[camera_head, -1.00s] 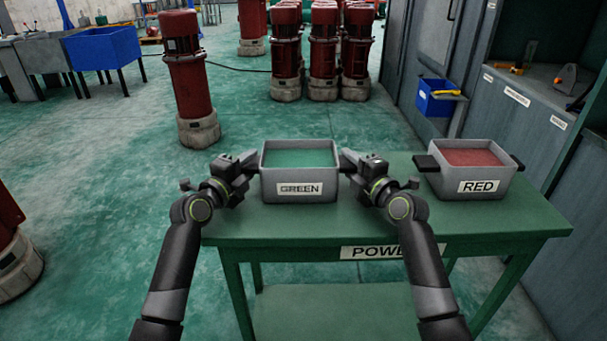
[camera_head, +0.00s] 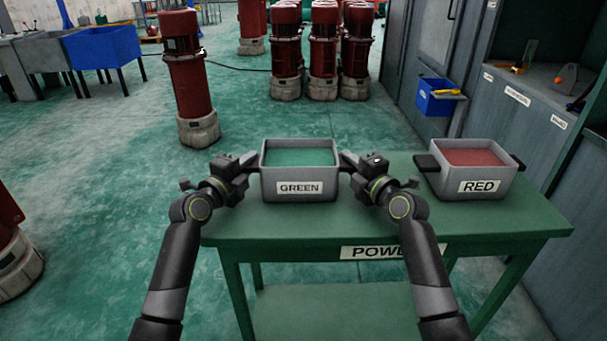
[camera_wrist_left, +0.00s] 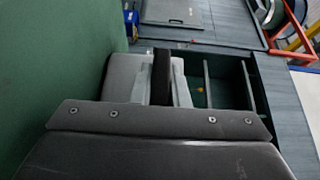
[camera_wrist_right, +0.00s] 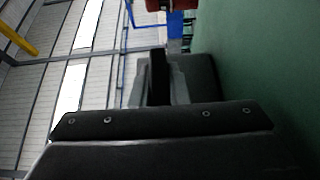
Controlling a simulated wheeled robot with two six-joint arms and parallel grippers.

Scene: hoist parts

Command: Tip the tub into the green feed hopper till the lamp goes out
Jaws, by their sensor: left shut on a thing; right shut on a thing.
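A grey tub (camera_head: 299,187) labelled GREEN, filled with green powder (camera_head: 299,158), is upright at the left part of the green table. My left gripper (camera_head: 251,164) is shut on the handle at its left side. My right gripper (camera_head: 348,162) is shut on the handle at its right side. Whether the tub touches the table or hangs just above it, I cannot tell. The tub's grey wall shows close up in the left wrist view (camera_wrist_left: 119,78) and the right wrist view (camera_wrist_right: 206,80). I can make out no green feed hopper and no lamp.
A second grey tub (camera_head: 476,186) labelled RED, with red powder, stands at the right on the table (camera_head: 480,222). Grey cabinets (camera_head: 500,120) with a blue bin (camera_head: 437,101) line the right. A red machine (camera_head: 186,80) stands beyond the table. Open floor lies left.

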